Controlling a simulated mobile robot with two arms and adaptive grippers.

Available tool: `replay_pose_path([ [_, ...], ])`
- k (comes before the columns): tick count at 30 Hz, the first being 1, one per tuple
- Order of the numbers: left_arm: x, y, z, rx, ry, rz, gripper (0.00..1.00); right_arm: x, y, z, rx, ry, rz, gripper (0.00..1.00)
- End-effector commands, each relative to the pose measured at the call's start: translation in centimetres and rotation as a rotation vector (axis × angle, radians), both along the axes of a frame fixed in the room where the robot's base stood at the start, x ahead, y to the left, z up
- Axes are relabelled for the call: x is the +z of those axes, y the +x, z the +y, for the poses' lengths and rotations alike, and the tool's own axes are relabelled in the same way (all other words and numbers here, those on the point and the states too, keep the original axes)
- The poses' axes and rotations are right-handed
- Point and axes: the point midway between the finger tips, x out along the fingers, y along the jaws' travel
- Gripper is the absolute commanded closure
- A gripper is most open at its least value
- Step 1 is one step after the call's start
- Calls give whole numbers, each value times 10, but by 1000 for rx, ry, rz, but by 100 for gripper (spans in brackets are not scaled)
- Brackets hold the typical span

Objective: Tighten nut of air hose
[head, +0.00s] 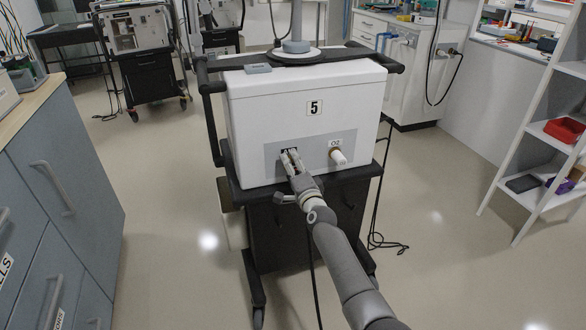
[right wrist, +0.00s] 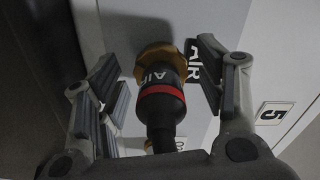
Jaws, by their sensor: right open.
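The white ventilator (head: 270,105) marked 5 stands on a dark cart. My right gripper (head: 291,158) is at the left part of the grey panel on its front and covers the air port there. In the right wrist view the brass nut (right wrist: 158,58) sits against the panel, at the end of the black air hose (right wrist: 161,100) with a red band and the word AIR. The open fingers of my right gripper are on both sides of the nut and hose end, with gaps visible. My left gripper is not in view.
The O2 port (head: 337,155) with a white fitting is just right of my right gripper. A grey drawer cabinet (head: 60,190) stands at the left, and a white shelf with a red bin (head: 565,130) at the right. Floor is clear between them and the cart.

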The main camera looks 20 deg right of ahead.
Motion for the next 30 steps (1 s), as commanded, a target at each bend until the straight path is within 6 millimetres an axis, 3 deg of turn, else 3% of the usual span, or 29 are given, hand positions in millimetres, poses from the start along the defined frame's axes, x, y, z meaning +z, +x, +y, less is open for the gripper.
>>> replay_pose_path([
  [11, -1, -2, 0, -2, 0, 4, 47, 0, -13, 1, 1, 3, -2, 37],
  [30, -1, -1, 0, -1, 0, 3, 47, -1, -98, -1, 0, 0, 1, 37],
])
